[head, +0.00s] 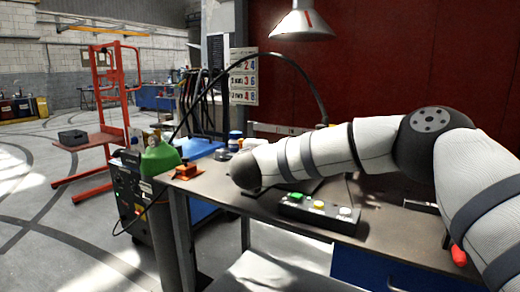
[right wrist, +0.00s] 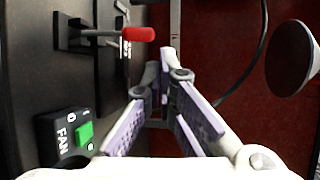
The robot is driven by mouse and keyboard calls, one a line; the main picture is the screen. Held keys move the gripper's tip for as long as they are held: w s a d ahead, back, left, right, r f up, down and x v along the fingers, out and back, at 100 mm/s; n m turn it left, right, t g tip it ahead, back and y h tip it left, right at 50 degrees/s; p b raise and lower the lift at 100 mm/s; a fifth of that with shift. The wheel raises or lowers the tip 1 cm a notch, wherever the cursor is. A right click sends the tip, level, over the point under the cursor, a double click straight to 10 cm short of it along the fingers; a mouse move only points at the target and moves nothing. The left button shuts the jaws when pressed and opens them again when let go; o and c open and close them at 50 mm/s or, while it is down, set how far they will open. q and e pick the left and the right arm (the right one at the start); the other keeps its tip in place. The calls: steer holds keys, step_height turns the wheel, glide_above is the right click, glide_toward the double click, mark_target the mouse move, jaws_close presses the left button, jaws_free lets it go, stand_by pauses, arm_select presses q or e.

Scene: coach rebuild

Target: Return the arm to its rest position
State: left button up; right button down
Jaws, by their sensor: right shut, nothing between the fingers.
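My right arm (head: 320,152) reaches in from the right of the head view, over the workbench (head: 270,205). Its gripper is hidden from the head camera. In the right wrist view my right gripper (right wrist: 166,62) has its fingers together and holds nothing. Below the lever is a box marked FAN with a green button (right wrist: 84,133). My left gripper is in neither view.
A button box (head: 318,211) with green and pale buttons stands on the bench under my arm. A green cylinder (head: 160,158) stands by the bench's left end. A lamp (head: 303,22) hangs above. A red lift frame (head: 103,95) stands at left, with open floor around it.

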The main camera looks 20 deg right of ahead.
steer(key=shift+v, duration=0.85)
steer(key=shift+r, duration=0.1)
steer(key=s+a+f+n+g+y, duration=0.1)
steer(key=s+a+f+n+y, duration=0.2)
steer(key=f, duration=0.6)
steer(key=s+a+f+n+g+y, duration=0.1)
steer(key=s+a+f+n, duration=0.2)
steer(key=s+f+n, duration=0.35)
steer(key=s+a+f+n+g+y, duration=0.1)
steer(key=s+a+f+n+y, duration=0.15)
steer(key=f, duration=0.75)
steer(key=s+a+f+n+g, duration=0.1)
steer(key=s+f+n+g, duration=0.25)
steer(key=s+f, duration=0.8)
steer(key=s+d+f+n+g, duration=0.1)
steer(key=s+f+n+g, duration=0.15)
steer(key=s, duration=0.55)
steer(key=s+d+f+n+g, duration=0.1)
steer(key=s+f+n+g, duration=0.15)
steer(key=s, duration=0.55)
steer(key=s+d+n+g, duration=0.1)
steer(key=s+d+g, duration=0.1)
steer(key=s, duration=0.8)
steer(key=s+d+n+g, duration=0.2)
steer(key=s+d+g, duration=0.1)
steer(key=s, duration=0.6)
steer(key=shift+s+d, duration=0.4)
